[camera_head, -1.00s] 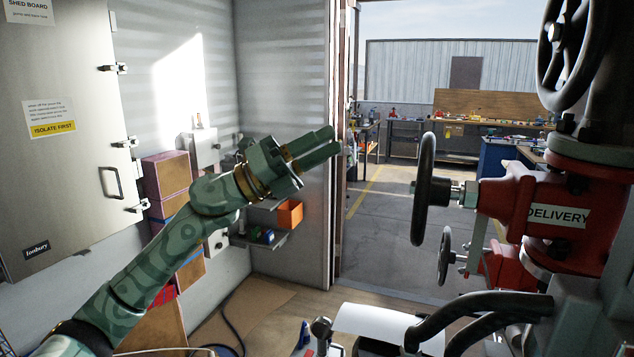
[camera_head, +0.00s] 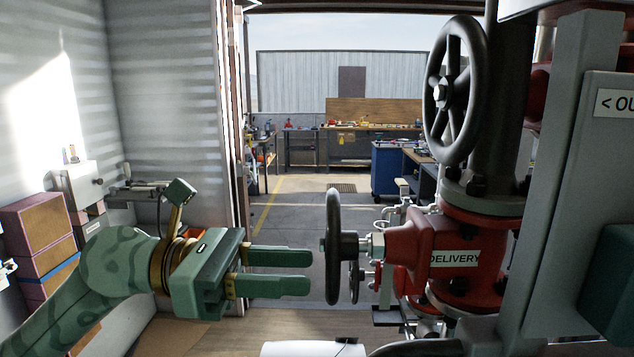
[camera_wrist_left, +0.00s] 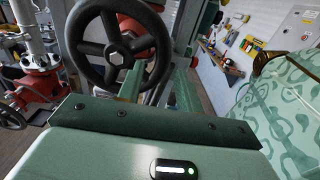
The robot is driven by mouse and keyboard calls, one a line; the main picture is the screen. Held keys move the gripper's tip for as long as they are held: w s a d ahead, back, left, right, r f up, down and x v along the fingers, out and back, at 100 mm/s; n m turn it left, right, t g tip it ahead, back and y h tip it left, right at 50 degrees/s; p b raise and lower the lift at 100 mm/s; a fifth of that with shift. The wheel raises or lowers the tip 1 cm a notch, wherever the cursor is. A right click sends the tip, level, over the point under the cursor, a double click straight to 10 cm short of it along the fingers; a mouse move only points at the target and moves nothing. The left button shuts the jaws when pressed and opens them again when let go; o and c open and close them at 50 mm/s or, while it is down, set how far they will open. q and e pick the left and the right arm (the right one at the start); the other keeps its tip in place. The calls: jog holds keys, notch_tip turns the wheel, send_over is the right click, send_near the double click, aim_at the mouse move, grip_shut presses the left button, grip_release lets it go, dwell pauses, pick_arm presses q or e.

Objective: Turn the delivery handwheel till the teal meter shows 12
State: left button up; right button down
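The dark delivery handwheel (camera_head: 332,247) stands upright, nearly edge-on, on the left of a red valve body (camera_head: 420,245) labelled DELIVERY. My left gripper (camera_head: 309,271) points right at the wheel, with its two green fingers parallel and apart. The tips are just short of the rim in the head view; I cannot tell if they touch it. In the left wrist view the spoked wheel (camera_wrist_left: 115,57) lies ahead of the spread fingers (camera_wrist_left: 157,88). No teal meter reading is visible. My right gripper is out of view.
A larger dark handwheel (camera_head: 442,93) sits above on the pipework. A smaller handwheel (camera_head: 353,283) is behind and below the delivery wheel. A grey panel (camera_head: 562,200) with a dark teal box (camera_head: 612,280) closes the right side. A doorway opens behind.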

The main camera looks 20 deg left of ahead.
pick_arm(q)
jog(key=shift+n, duration=0.4)
jog(key=p+x, duration=0.3)
jog(key=x, duration=0.1)
jog(key=shift+w+p, duration=0.1)
jog(key=shift+p, duration=0.2)
grip_shut()
